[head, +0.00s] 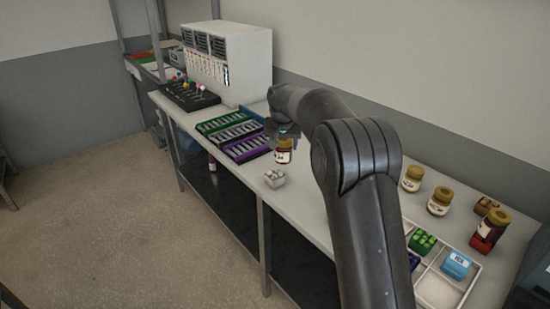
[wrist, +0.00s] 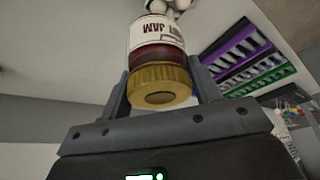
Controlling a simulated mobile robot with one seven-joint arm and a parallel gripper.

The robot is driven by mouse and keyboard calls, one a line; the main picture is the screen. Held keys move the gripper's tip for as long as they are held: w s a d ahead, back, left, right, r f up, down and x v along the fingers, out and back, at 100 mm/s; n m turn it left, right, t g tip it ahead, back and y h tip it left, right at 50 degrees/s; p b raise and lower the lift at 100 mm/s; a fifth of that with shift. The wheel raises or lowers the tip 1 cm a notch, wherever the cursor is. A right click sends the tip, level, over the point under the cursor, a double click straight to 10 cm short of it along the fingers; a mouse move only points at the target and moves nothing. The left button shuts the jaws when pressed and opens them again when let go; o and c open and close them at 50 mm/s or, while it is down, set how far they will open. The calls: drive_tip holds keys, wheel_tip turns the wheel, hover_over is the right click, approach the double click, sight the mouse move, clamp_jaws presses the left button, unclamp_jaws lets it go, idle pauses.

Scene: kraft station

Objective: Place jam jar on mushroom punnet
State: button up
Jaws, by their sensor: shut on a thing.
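The jam jar (wrist: 157,50) has a gold lid, dark red contents and a white label. My gripper (wrist: 160,95) is shut on it around the lid in the wrist view. In the head view the jar (head: 284,151) hangs under my gripper (head: 284,135), just behind and right of the mushroom punnet. The mushroom punnet (head: 275,179) is a small grey tray with white mushrooms near the table's front edge. In the wrist view some white mushrooms (wrist: 170,4) show past the jar's base. I cannot tell whether the jar touches the table.
Green, blue and purple racks (head: 229,134) stand left of the jar. Jars (head: 440,200), small boxes and a divided white tray (head: 440,284) are at the right. A white cabinet (head: 228,60) stands at the back left. My arm hides part of the table (head: 233,179).

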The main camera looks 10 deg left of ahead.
drive_tip(key=shift+w+a+f, duration=0.15)
drive_tip(key=shift+a+f, duration=0.35)
drive_tip(key=shift+f, duration=0.45)
drive_tip(key=shift+w+a+f, duration=0.1)
drive_tip(key=shift+a+f, duration=0.35)
drive_tip(key=shift+f, duration=0.55)
drive_tip(key=shift+w+a+f, duration=0.15)
drive_tip(key=shift+a+f, duration=0.35)
drive_tip(key=shift+f, duration=0.45)
drive_tip(key=o, duration=1.2)
drive_tip(key=shift+f, duration=0.15)
drive_tip(key=shift+o, duration=0.2)
